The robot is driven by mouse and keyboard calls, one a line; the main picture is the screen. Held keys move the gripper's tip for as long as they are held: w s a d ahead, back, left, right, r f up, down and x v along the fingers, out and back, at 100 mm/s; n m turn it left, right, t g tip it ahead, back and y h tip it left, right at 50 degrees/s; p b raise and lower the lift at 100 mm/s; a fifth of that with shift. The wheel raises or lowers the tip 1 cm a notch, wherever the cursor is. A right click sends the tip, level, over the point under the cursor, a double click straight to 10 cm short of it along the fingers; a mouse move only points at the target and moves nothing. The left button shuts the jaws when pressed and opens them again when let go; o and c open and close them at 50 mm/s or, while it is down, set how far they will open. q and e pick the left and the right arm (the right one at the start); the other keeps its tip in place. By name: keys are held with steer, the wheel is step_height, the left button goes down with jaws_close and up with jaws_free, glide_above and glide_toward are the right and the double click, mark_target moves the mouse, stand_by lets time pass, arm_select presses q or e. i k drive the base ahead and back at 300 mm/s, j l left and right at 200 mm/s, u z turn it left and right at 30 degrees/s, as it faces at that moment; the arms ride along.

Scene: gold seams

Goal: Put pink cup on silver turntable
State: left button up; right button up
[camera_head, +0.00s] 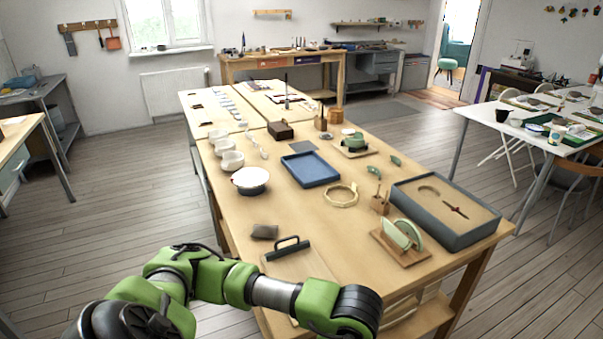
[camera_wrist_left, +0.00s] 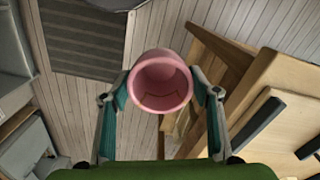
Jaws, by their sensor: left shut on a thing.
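The pink cup (camera_wrist_left: 161,62) is between the two fingers of my left gripper (camera_wrist_left: 160,84) in the left wrist view, and the gripper is shut on it. I look into its open mouth; floorboards show behind it. In the head view my green left arm (camera_head: 240,285) crosses the bottom, but its gripper and the cup do not show. A round, pale-topped disc with a dark rim, which looks like the silver turntable (camera_head: 250,178), is on the wooden table, left of the blue tray. Its top looks empty. My right gripper is not in view.
The long wooden table (camera_head: 300,215) holds white cups (camera_head: 232,160) behind the disc, a blue tray (camera_head: 311,169), a ring (camera_head: 341,195), a grey box (camera_head: 445,212) and a dark-handled board (camera_head: 290,262). Bare tabletop lies in front of the disc.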

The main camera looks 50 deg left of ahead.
mark_target(251, 176)
steer(key=k+j+z, duration=0.1)
steer(key=z, duration=0.4)
steer(key=k+j+z, duration=0.15)
steer(key=z, duration=0.3)
steer(key=k+z, duration=0.15)
steer(key=z, duration=0.35)
steer(key=k+j+z, duration=0.2)
steer(key=z, duration=0.25)
steer(key=k+j+z, duration=0.1)
steer(key=k+z, duration=0.15)
steer(key=z, duration=0.25)
steer(key=k+z, duration=0.25)
steer(key=z, duration=0.2)
steer(key=k+j+u, duration=0.25)
steer(key=k, duration=0.3)
steer(key=k+j+u, duration=0.25)
steer(key=k+j, duration=0.15)
steer(key=k, duration=0.15)
steer(key=k+j+u, duration=0.2)
steer(key=u, duration=0.2)
steer(key=k+j+u, duration=0.55)
steer(key=j+u, duration=0.25)
